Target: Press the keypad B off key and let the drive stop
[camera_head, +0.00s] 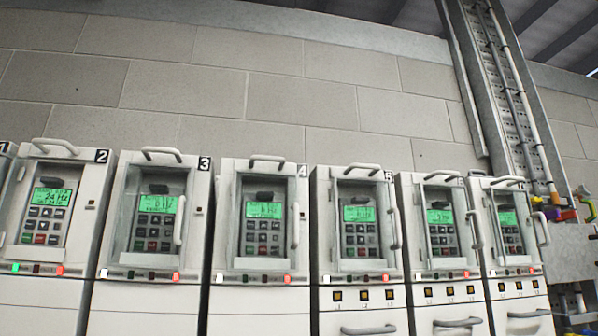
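A row of pale drive cabinets runs across the lower view, each with a recessed keypad and a lit green display. The numbers 2, 3, 4 and 5 are readable on top corners. The keypad of cabinet 2 (45,212) has dark, green and red keys, and its display seems to read about 24 Hz. The keypads of cabinet 3 (156,222), cabinet 4 (262,226) and cabinet 5 (360,229) look alike; their display text is blurred. I cannot tell which keypad is B. Neither of my grippers is in view.
Cabinet 2 has a lit green lamp (15,267) and a red one; several others show white and red. Bar handles (180,220) stand out from the fronts. A cable tray (510,105) and coloured items (556,215) are at right. The block wall is bare.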

